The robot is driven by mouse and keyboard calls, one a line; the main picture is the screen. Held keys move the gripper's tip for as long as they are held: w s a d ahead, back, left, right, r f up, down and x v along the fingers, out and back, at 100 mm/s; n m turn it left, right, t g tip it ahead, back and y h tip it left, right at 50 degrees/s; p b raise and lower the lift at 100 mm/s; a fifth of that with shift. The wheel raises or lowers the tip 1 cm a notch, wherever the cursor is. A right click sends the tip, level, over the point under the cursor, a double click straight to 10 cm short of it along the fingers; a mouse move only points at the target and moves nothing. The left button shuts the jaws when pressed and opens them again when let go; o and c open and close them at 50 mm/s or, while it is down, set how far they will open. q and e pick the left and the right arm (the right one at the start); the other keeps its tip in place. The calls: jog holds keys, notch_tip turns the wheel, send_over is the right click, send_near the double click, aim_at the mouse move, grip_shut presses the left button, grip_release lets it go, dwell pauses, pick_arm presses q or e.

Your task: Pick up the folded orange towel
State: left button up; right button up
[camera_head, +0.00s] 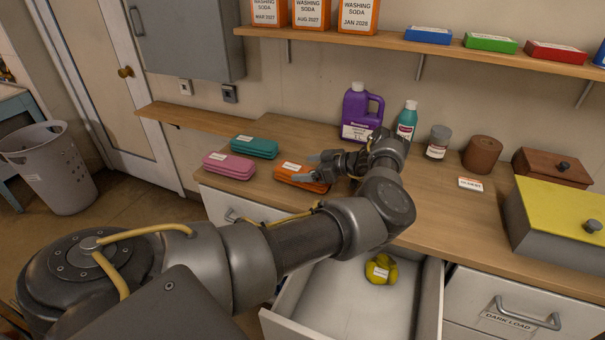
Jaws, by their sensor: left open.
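The folded orange towel (292,176) lies flat on the wooden counter, with a white label on its top. My left gripper (318,168) is over the right end of the orange towel, its fingers pointing left. The jaws are open, and part of the towel's right end is hidden behind them. I cannot tell whether the fingers touch the towel. A folded teal towel (254,147) and a folded pink towel (229,166) lie to its left. My right gripper is not in view.
A purple bottle (359,112), a teal bottle (406,121) and a grey jar (438,142) stand behind my left wrist. An open drawer (343,300) below the counter holds a yellow item (381,270). A yellow-topped box (559,220) stands at right.

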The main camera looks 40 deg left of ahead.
aim_at(293, 167)
pick_arm(q)
jog(key=p+x, duration=0.2)
jog(key=x, duration=0.1)
jog(key=p+x, duration=0.1)
jog(key=shift+s+a+r, duration=0.1)
jog(key=shift+a+r, duration=0.1)
jog(key=shift+a, duration=0.25)
jog(key=shift+a+f, duration=0.15)
jog(key=shift+a, duration=0.05)
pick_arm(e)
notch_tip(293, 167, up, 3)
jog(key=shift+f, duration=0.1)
pick_arm(q)
jog(key=shift+d, duration=0.1)
jog(key=shift+c, duration=1)
jog(key=c, duration=0.9)
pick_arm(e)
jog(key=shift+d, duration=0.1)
